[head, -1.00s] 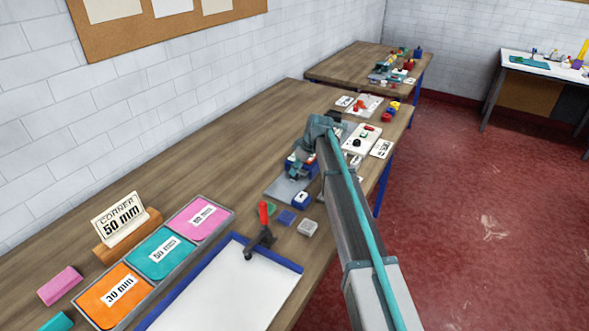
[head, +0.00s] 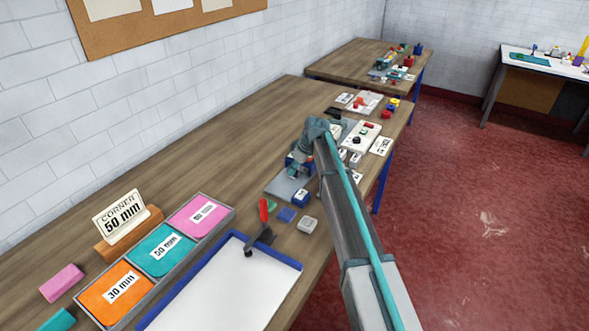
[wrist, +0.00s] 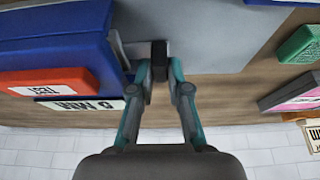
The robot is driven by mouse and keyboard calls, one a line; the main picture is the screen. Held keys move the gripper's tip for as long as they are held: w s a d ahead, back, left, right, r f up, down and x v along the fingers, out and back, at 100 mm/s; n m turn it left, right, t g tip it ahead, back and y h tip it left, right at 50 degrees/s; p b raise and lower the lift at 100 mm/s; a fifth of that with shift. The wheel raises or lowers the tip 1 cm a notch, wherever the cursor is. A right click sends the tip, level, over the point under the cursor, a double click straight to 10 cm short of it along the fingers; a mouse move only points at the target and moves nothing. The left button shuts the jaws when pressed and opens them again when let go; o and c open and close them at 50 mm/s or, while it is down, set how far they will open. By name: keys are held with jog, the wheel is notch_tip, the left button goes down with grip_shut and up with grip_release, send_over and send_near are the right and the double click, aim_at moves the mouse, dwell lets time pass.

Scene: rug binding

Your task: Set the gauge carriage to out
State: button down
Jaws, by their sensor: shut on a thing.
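My gripper (wrist: 160,74) is shut on a small black upright piece (wrist: 159,52), which looks like a handle, at the edge of a grey plate (wrist: 215,45). In the wrist view a large blue block (wrist: 55,55) stands just left of it, with a red label (wrist: 48,82) on its side and a white millimetre label (wrist: 85,104) near its base. I cannot tell which part is the carriage or how the black piece joins the block. In the head view my wrist hides most of this gauge, whose grey base plate (head: 281,188) shows.
Near the gauge lie a blue-and-white block (head: 301,198), a blue square (head: 286,215) and a grey block (head: 308,224). A red-handled clamp (head: 262,225) stands on a blue-edged white board (head: 225,285). A tray of coloured cards (head: 232,211) lies to the left. Bare tabletop (head: 230,150) lies behind.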

jog(key=shift+s, duration=0.1)
jog(key=s+a+b, duration=0.1)
jog(key=s, duration=0.2)
jog(key=s+a+b, duration=0.1)
jog(key=s+a, duration=0.1)
jog(key=s, duration=0.1)
jog(key=s+a, duration=0.1)
jog(key=s, duration=0.2)
jog(key=shift+s+a+b, duration=0.15)
jog(key=shift+a+b, duration=0.1)
jog(key=shift+b, duration=0.15)
jog(key=c, duration=1.4)
grip_release()
